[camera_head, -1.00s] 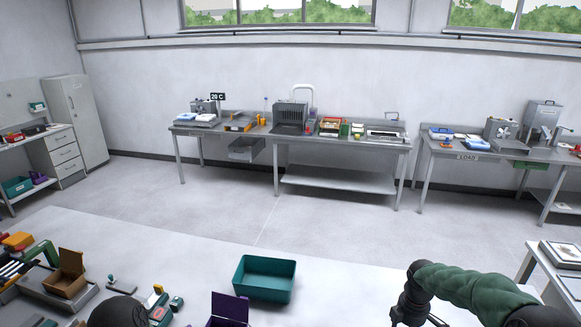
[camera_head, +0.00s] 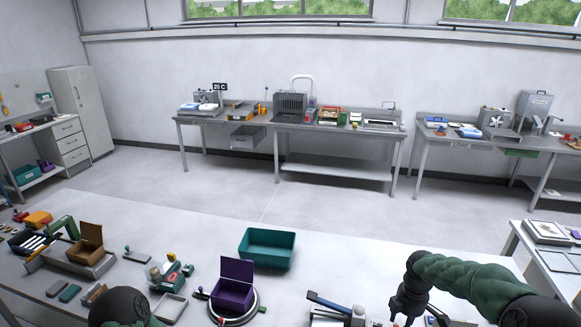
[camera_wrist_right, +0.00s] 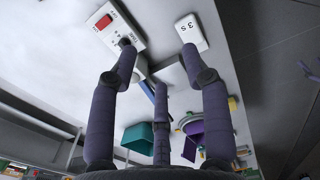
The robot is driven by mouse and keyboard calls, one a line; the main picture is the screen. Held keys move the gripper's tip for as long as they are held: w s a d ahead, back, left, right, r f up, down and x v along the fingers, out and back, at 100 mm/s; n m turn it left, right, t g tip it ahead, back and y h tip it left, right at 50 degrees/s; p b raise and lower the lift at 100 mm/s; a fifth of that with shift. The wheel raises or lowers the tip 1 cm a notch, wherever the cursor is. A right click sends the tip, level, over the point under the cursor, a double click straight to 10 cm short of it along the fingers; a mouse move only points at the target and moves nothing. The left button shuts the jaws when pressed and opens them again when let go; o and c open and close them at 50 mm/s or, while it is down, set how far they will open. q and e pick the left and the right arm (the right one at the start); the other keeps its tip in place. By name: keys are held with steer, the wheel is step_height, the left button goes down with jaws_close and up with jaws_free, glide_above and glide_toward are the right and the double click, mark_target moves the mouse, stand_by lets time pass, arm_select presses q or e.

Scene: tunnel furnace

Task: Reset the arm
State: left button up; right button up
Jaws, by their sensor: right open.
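My right arm enters the camera_head view at the lower right in a green sleeve. Its gripper (camera_head: 404,308) points down over the near table (camera_head: 340,255), partly cut off by the bottom edge. In the right wrist view the same gripper (camera_wrist_right: 158,58) has its dark fingers spread apart with nothing held between them. Beyond the fingertips are a white box with a red switch (camera_wrist_right: 104,22) and a white tag marked 3 S (camera_wrist_right: 190,33). Of my left arm only a dark round joint with green sleeve shows at the bottom left; its gripper is out of sight.
On the near table stand a teal bin (camera_head: 267,248), an open purple box (camera_head: 234,287), a brown box (camera_head: 89,247) and a blue-handled device (camera_head: 330,304). Small tools lie at the left. Workbenches (camera_head: 330,130) line the back wall, with clear floor (camera_head: 300,195) between.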

steer(key=s+a+f+m+y, duration=0.2)
steer(key=s+a+f+m, duration=0.3)
steer(key=f, duration=0.3)
steer(key=s+a+f+m+y, duration=0.1)
steer(key=s+a+f+m, duration=0.1)
steer(key=s+a+f, duration=0.5)
steer(key=s+a+f+m+y, duration=0.1)
steer(key=s+a+f+m, duration=0.45)
steer(key=s, duration=0.25)
steer(key=s+a+f+m, duration=0.4)
steer(key=s+m, duration=0.2)
steer(key=s, duration=0.1)
arm_select(q)
step_height(320, 180, down, 19)
steer(key=b, duration=1.9)
steer(key=shift+s, duration=0.3)
arm_select(e)
step_height(320, 180, down, 18)
steer(key=w+a, duration=0.1)
steer(key=shift+a+r+n, duration=0.2)
steer(key=shift+r+n, duration=0.05)
steer(key=shift+n, duration=0.1)
